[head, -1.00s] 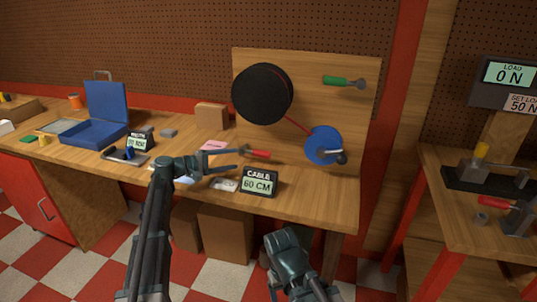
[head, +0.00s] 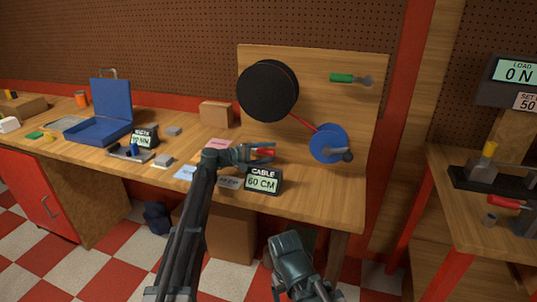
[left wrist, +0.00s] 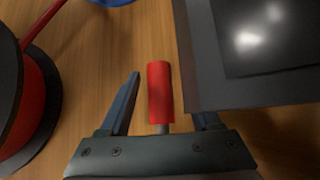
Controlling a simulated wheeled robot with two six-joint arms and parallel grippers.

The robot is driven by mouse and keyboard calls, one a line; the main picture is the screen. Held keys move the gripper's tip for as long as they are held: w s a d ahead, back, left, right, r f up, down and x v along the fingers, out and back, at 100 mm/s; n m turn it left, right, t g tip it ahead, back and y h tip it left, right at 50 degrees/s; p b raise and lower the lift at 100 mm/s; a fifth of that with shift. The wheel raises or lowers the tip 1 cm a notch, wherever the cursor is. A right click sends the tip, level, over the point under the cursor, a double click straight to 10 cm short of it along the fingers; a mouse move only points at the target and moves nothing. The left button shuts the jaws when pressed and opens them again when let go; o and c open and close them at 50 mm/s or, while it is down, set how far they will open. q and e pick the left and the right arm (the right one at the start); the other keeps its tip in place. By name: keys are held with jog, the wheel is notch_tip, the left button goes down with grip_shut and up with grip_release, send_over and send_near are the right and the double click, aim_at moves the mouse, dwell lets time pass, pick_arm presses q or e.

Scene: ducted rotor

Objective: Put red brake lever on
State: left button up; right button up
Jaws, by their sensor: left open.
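My left gripper (head: 271,153) is open around the red grip in the head view. In the left wrist view the grip lies between its fingers, with a gap to the left finger. The right finger is partly hidden by a dark box. The blue disc with a crank (head: 328,144) is on the upright board, joined by a red cable to the black drum (head: 267,91). My right gripper's fingers are not in view.
The cable display (head: 263,181) stands close by the left gripper at the bench's front edge. A blue open case (head: 105,116) is at the left. Another red handle (head: 508,203) is on the right bench.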

pick_arm(q)
jog(key=shift+d, duration=0.1)
grip_shut()
dwell(0.3)
dwell(1.1)
